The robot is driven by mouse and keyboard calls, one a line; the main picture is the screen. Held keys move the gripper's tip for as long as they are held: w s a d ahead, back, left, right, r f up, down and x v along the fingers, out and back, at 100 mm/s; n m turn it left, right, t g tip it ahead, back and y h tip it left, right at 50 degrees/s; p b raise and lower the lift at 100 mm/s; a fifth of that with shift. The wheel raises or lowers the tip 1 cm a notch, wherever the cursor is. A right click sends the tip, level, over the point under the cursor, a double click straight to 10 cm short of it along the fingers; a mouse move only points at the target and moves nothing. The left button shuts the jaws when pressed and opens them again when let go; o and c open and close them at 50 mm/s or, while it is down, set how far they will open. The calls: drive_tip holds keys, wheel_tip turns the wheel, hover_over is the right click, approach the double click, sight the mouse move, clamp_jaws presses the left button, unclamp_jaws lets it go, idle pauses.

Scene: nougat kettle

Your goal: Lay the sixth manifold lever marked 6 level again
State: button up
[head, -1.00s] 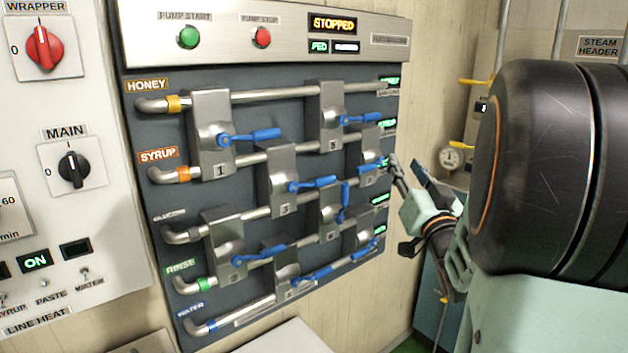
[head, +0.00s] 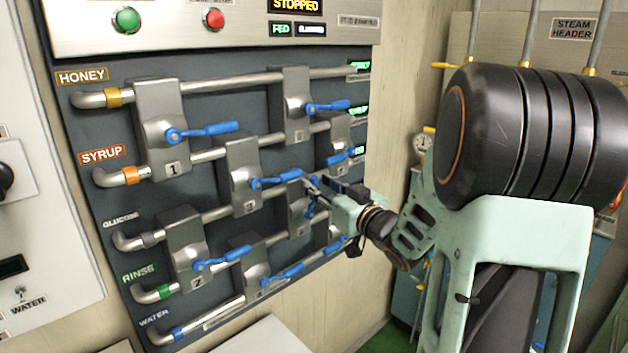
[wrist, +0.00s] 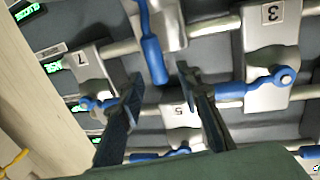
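The sixth lever (wrist: 151,55) has a blue handle. It stands crosswise to its pipe, pointing up on the panel, while its neighbours lie roughly along theirs. The wrist view is upside down, so the handle points downward there. In the head view its steel valve block (head: 297,219) is partly covered and its number is unreadable. My gripper (head: 317,184) is at this lever; it also shows in the wrist view (wrist: 160,84). Its dark fingers are apart, with the handle's end appearing between their tips. I cannot tell whether they touch it. The pivot is out of the wrist view.
Lever 3 (head: 276,179) lies close beside my gripper, its handle end partly behind one finger in the wrist view. Lever 7 (wrist: 97,103) and lever 5's block (wrist: 180,112) are also near. The beige wall (head: 392,130) stands right of the panel.

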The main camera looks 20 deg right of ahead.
drive_tip(key=shift+w+a, duration=0.15)
drive_tip(key=shift+w, duration=0.6)
drive_tip(key=shift+w+a, duration=0.1)
drive_tip(key=shift+w, duration=0.6)
drive_tip(key=shift+c, duration=0.4)
clamp_jaws()
